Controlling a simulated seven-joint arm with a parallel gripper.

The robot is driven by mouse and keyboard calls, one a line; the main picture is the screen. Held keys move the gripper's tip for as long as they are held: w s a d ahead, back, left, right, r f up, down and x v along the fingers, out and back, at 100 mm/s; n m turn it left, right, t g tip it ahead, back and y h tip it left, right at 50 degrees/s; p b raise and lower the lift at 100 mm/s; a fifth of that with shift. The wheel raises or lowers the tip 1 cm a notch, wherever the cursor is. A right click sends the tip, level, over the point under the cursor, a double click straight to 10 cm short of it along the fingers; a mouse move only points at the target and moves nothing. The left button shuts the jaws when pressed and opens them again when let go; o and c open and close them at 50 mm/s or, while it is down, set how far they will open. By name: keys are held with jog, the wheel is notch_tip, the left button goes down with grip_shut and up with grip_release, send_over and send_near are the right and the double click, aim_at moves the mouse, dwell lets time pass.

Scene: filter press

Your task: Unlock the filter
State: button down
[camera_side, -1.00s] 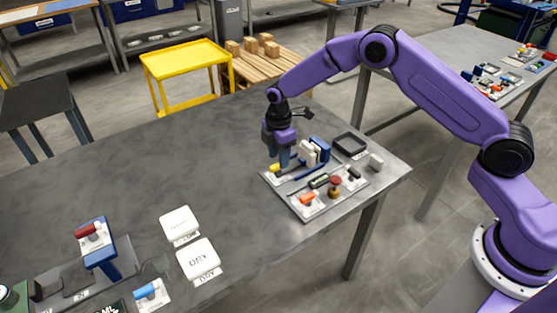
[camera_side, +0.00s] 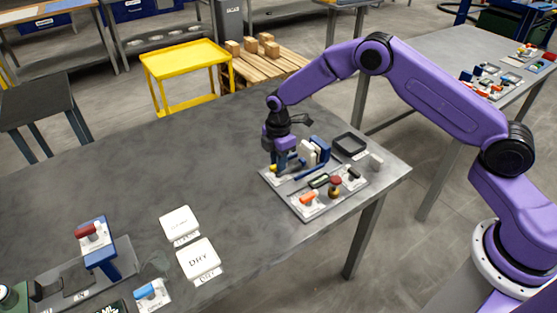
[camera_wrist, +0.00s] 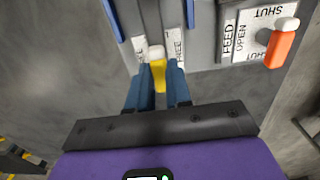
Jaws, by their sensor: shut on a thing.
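The filter press panel (camera_side: 309,210) is a light grey plate near the right end of the table. A small yellow lever (camera_wrist: 158,82) with a white end stands at the panel's edge in the wrist view. In the side view my gripper (camera_side: 281,167) is low at the panel's left end and largely hides the lever.
An orange lever (camera_wrist: 281,48) sits to the right by FEED, OPEN and SHUT labels. Blue and white upright parts (camera_side: 317,152) stand close beside my gripper. A black tray (camera_side: 349,143) lies behind. White DRY box (camera_side: 198,253) is further left; the table between is clear.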

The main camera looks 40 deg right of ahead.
jog(key=shift+m, duration=0.3)
jog(key=m, duration=0.3)
jog(key=shift+m, duration=0.4)
jog(key=m, duration=0.4)
jog(key=shift+m, duration=0.3)
jog(key=m, duration=0.8)
jog(key=shift+m, duration=0.3)
jog(key=c, duration=1)
grip_release()
jog(key=shift+c, duration=0.2)
